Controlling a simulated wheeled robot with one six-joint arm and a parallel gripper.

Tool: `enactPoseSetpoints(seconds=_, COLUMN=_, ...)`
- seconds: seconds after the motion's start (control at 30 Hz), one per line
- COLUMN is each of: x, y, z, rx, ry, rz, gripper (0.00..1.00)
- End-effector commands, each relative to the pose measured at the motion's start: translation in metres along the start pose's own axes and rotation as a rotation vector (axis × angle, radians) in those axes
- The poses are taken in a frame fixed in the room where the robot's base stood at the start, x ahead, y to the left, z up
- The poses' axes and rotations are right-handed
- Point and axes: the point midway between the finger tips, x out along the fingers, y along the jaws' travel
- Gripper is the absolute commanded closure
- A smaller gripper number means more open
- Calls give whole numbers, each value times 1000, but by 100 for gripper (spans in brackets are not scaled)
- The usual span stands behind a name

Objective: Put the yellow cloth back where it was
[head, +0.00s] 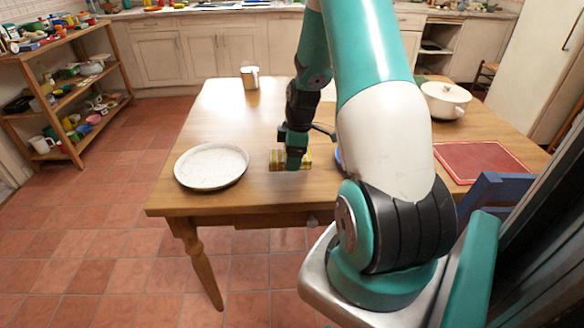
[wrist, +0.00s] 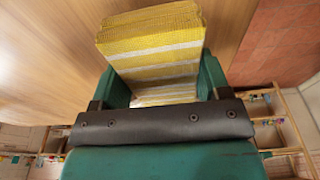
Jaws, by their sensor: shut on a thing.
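The yellow cloth (wrist: 155,45) is folded, with white stripes, and fills the space between the two teal fingers of my gripper (wrist: 165,85) in the wrist view. In the head view the cloth (head: 277,159) shows at the gripper (head: 297,160), low over the wooden table (head: 215,115) and right of a round white dish. My gripper is shut on the cloth. I cannot tell whether the cloth touches the table top. My gripper hides part of the cloth in the head view.
The round white dish (head: 211,166) is left of the gripper. Something blue beside my arm is mostly hidden. The table's left middle is clear.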

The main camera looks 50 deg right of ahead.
Motion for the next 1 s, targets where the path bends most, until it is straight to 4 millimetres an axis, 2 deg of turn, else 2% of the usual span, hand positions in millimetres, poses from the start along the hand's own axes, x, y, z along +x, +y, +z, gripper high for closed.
enactPoseSetpoints(seconds=0.17, x=15, y=0, z=2, rx=1, ry=-1, rz=-2, gripper=49)
enactPoseSetpoints(seconds=0.33, x=38, y=0, z=6, rx=1, ry=0, rz=0, gripper=49)
enactPoseSetpoints(seconds=0.7, x=44, y=0, z=7, rx=1, ry=0, rz=1, gripper=49)
enactPoseSetpoints(seconds=0.73, x=43, y=0, z=6, rx=1, ry=0, rz=2, gripper=24)
enactPoseSetpoints(seconds=0.8, x=43, y=0, z=6, rx=1, ry=0, rz=2, gripper=7)
enactPoseSetpoints(seconds=0.83, x=42, y=0, z=6, rx=1, ry=0, rz=2, gripper=5)
enactPoseSetpoints(seconds=1.0, x=42, y=0, z=6, rx=1, ry=0, rz=2, gripper=5)
